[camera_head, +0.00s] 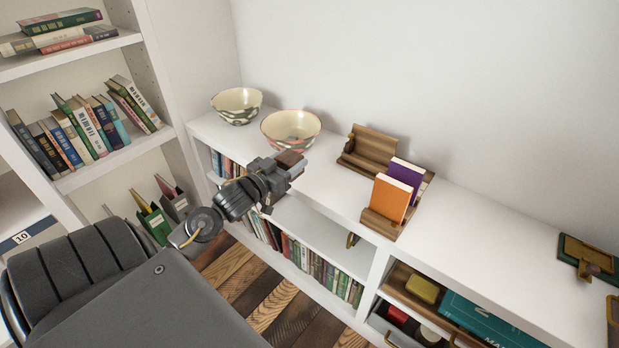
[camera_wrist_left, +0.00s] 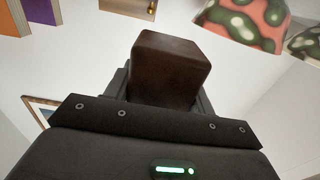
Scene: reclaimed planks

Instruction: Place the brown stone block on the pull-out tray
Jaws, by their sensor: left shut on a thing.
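The brown stone block (camera_head: 291,158) is in my left gripper (camera_head: 287,168), above the white cabinet top and just in front of the red-rimmed bowl. In the left wrist view the block (camera_wrist_left: 170,68) stands out between the jaws, its dark brown faces clear and its lower part hidden by the gripper. A wooden tray (camera_head: 398,291), which looks like the pull-out tray, is in the right cabinet bay, below and to the right of the gripper. A yellow block (camera_head: 423,289) lies on it. My right gripper is not in view.
Two patterned bowls (camera_head: 237,105) (camera_head: 291,129) stand at the left of the cabinet top (camera_head: 480,231). A wooden book holder (camera_head: 372,151) with orange and purple books stands midway. A teal box (camera_head: 481,322) is beside the yellow block. Rows of books fill the shelf below.

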